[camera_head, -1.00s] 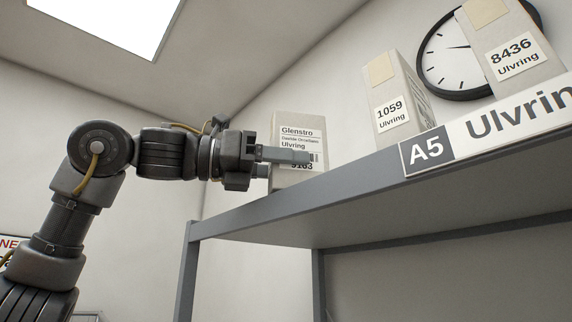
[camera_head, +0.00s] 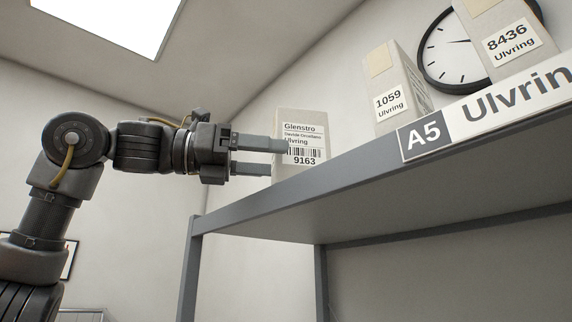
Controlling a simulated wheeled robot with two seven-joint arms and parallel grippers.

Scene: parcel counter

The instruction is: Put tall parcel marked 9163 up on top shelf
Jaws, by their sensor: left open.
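The tall parcel marked 9163 (camera_head: 305,126) stands upright on the top shelf (camera_head: 345,172), near its left end. Its label reads Glenstro, Ulvring and 9163, and the shelf edge hides its base. My left gripper (camera_head: 279,158) is open, its fingers pointing right. The upper fingertip overlaps the left part of the label in the picture; the lower one ends by the parcel's left edge. I cannot tell whether either touches it. My right gripper is not in view.
Parcel 1059 (camera_head: 391,80) and parcel 8436 (camera_head: 508,42) stand farther right on the same shelf. An A5 Ulvring sign (camera_head: 425,133) is on the shelf's front edge. A clock (camera_head: 450,62) hangs on the wall behind. Shelf room is free between parcels 9163 and 1059.

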